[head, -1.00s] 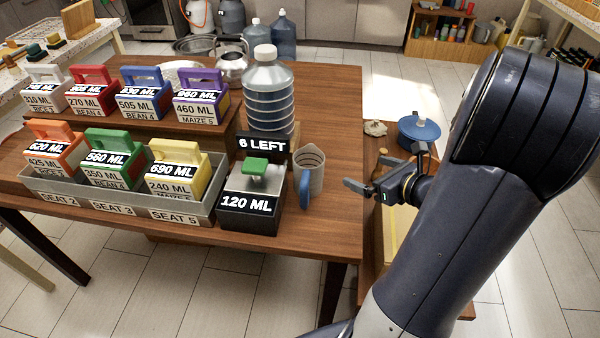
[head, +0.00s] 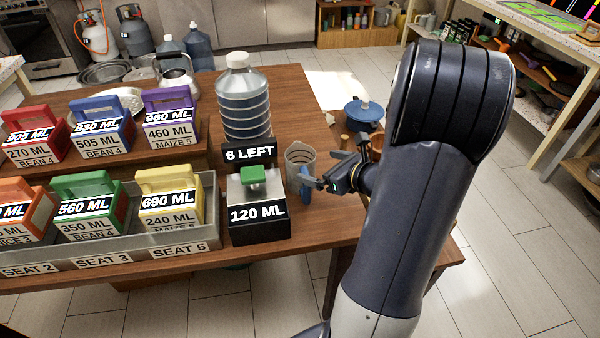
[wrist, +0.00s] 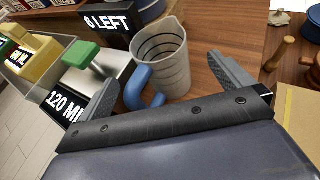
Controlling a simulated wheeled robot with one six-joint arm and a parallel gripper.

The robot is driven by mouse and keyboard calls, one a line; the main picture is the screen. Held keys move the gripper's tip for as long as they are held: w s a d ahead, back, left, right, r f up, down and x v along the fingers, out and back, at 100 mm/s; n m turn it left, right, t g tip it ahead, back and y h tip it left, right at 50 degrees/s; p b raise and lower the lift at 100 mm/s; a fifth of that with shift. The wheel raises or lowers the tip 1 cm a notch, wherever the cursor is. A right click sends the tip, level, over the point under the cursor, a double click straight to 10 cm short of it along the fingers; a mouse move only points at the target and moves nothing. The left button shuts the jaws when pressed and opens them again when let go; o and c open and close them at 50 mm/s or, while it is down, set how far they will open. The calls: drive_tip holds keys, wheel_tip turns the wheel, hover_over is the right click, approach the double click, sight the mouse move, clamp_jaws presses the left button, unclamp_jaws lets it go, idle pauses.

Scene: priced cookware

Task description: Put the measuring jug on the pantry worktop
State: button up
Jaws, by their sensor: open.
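The measuring jug (head: 300,160) is a clear grey cup with dark level lines and a blue handle (head: 305,185). It stands upright on the wooden table (head: 318,232), right of the black 120 ML box (head: 258,222). In the wrist view the jug (wrist: 162,55) stands ahead of my gripper, between the lines of the two fingers, its blue handle (wrist: 142,90) turned toward me. My gripper (head: 328,172) is open and empty, close to the jug's right side in the head view. It also shows in the wrist view (wrist: 168,82). I cannot tell which surface is the pantry worktop.
A large water bottle (head: 243,100) stands behind the 6 LEFT sign (head: 250,152). Coloured labelled boxes, such as the yellow one (head: 168,195), fill the left. A blue lidded pot (head: 364,112) is beyond my gripper. Open tiled floor (head: 520,230) lies at right.

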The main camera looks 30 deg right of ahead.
sight(310, 160)
drive_tip(key=shift+r+x, duration=0.2)
drive_tip(key=shift+x, duration=1.35)
drive_tip(key=shift+r+x, duration=0.15)
drive_tip(key=shift+x, duration=1.45)
drive_tip(key=shift+w, duration=0.1)
drive_tip(key=c, duration=1.5)
